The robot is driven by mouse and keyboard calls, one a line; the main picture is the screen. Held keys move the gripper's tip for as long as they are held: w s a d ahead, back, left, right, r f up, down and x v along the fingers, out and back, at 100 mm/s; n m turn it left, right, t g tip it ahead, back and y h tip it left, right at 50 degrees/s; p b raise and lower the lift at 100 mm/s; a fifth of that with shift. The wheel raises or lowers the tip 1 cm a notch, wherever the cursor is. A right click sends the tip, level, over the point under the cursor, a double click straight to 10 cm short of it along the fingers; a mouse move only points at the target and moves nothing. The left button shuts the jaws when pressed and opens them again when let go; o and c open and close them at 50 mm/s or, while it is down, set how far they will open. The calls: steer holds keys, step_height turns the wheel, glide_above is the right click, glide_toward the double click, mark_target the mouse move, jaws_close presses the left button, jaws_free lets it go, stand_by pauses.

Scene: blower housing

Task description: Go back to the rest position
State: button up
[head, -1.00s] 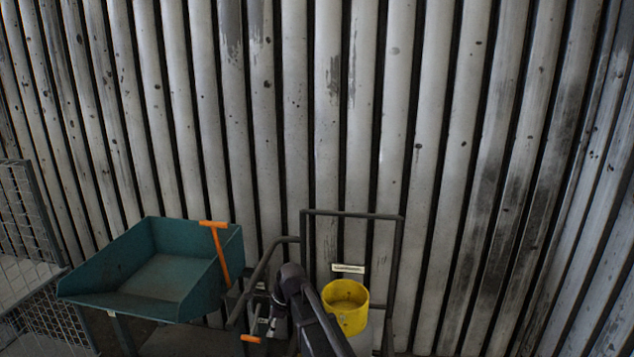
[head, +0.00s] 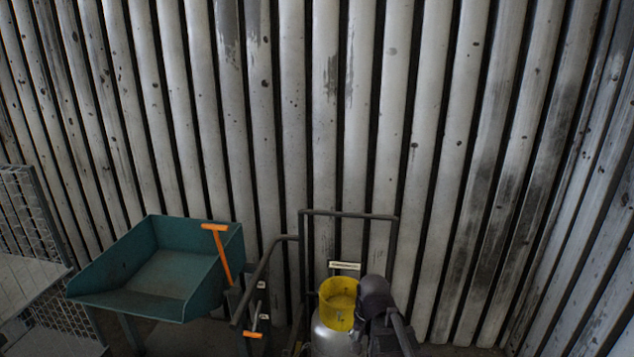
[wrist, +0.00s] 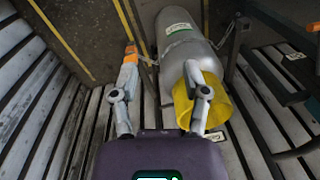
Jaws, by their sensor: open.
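My gripper (wrist: 160,68) is open in the wrist view, its two grey fingers spread well apart. A grey gas cylinder (wrist: 182,50) with a yellow collar (wrist: 222,98) lies beyond the fingers in that view. The right finger overlaps the collar in the picture; I cannot tell whether they touch. An orange-ended part (wrist: 128,72) shows at the left fingertip, and contact there is unclear. In the head view my dark wrist is just right of the yellow collar (head: 338,303), partly covering the cylinder (head: 328,340). The fingertips cannot be made out there.
A dark tubular frame (head: 350,215) stands around the cylinder. A teal open bin (head: 165,272) with an orange T-handle (head: 221,252) stands left of it. A wire-mesh rack (head: 35,215) is at far left. A corrugated wall (head: 300,110) closes the back.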

steer(key=s+d+r+n+p, duration=0.1)
steer(key=s+d+r+n, duration=0.1)
steer(key=s+d+n, duration=0.2)
steer(key=shift+s+d+h+p, duration=0.35)
steer(key=shift+s+d, duration=0.2)
steer(key=shift+d, duration=0.25)
steer(key=shift+r, duration=0.1)
stand_by(0.5)
